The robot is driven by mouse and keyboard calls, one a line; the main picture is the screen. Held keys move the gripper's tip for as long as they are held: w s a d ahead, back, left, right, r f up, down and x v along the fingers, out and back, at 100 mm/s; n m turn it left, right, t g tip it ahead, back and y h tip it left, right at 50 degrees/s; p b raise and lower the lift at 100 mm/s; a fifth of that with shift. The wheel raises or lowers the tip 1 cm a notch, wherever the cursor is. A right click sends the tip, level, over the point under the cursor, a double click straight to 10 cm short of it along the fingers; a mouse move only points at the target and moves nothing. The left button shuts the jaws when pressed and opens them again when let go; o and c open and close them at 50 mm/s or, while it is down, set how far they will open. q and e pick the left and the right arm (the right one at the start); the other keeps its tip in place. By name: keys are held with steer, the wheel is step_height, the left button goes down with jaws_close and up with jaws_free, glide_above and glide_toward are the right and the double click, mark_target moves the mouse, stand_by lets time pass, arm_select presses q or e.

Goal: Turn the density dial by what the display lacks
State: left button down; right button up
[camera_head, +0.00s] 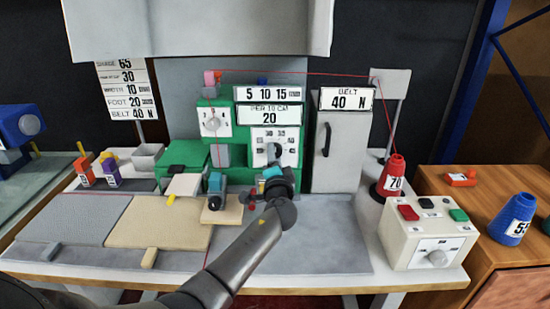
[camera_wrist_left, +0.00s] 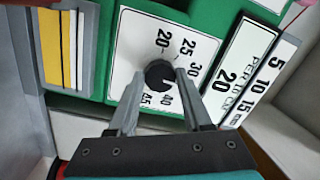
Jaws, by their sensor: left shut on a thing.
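The density dial (camera_head: 274,153) is a dark round knob on a white numbered plate (camera_head: 268,134) on the green machine. In the left wrist view the knob (camera_wrist_left: 159,74) sits among printed numbers; 20, 25, 30 and 40 are readable. A small pale mark on the knob points down and right, roughly toward 40; a finger hides part of the scale. My left gripper (camera_wrist_left: 155,90) is shut on the knob, a finger on each side. The display (camera_head: 269,116) reads "PER 10 CM 20", also in the left wrist view (camera_wrist_left: 232,80). My right gripper is not in view.
A strip reading 5 10 15 (camera_head: 267,94) is above the display. A second dial (camera_head: 213,124) is left on the machine. A red cone (camera_head: 393,176) and control box (camera_head: 427,233) are further right. Red thread runs overhead.

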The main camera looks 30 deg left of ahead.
arm_select(q)
steer(key=m+p, duration=0.1)
steer(key=m, duration=0.5)
steer(key=m+t+p, duration=0.1)
steer(key=m, duration=0.5)
steer(key=shift+a+h, duration=0.1)
steer(key=shift+h, duration=0.2)
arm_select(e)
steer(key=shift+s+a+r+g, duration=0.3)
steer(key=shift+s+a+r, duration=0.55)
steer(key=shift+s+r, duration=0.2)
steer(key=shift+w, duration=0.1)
arm_select(q)
steer(key=shift+c, duration=1.7)
jaws_free()
steer(key=shift+r, duration=0.1)
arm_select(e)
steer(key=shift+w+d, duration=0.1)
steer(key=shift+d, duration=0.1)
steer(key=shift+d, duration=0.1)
